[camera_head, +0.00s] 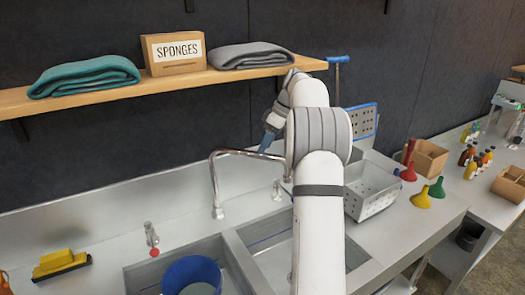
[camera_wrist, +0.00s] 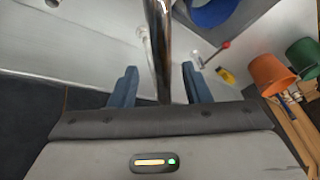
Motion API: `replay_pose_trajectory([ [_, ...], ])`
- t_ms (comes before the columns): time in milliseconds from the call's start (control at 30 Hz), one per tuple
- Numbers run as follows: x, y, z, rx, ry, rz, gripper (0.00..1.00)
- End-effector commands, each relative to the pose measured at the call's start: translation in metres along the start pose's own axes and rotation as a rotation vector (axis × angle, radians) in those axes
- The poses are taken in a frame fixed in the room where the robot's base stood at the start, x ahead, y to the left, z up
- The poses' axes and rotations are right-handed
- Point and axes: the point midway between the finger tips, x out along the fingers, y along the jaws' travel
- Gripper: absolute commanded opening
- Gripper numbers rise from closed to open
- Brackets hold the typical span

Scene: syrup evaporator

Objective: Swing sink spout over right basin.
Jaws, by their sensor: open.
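The chrome sink spout (camera_head: 216,180) rises from the back ledge and bends to the right. Its far end is hidden behind my arm. The right basin (camera_head: 270,250) is partly covered by my arm; the left basin (camera_head: 135,277) holds a blue bucket (camera_head: 192,274). My gripper (camera_head: 268,143) is above the spout's horizontal part, its blue fingers pointing down. In the wrist view the spout (camera_wrist: 160,45) runs between the two fingers of my open gripper (camera_wrist: 160,82), with a gap on each side. I cannot tell whether any part touches.
A shelf (camera_head: 185,88) with towels and a sponges box (camera_head: 175,53) hangs behind my arm. A perforated metal bin (camera_head: 371,192) and red, yellow and green funnels stand on the right counter. A red-tipped tap (camera_head: 152,238) stands left of the spout.

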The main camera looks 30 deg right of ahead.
Motion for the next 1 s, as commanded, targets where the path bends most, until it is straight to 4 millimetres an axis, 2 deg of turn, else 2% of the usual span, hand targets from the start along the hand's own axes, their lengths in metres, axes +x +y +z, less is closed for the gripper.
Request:
replay_pose_trajectory([
  [200, -0.037, 0.001, 0.000, 0.000, 0.002, 0.003, 0.43],
  [333, -0.049, 0.000, 0.000, -0.001, 0.001, 0.002, 0.43],
  [900, -0.053, -0.001, 0.001, 0.001, 0.001, 0.001, 0.43],
  [1000, -0.053, -0.007, -0.003, 0.013, -0.004, 0.006, 0.43],
])
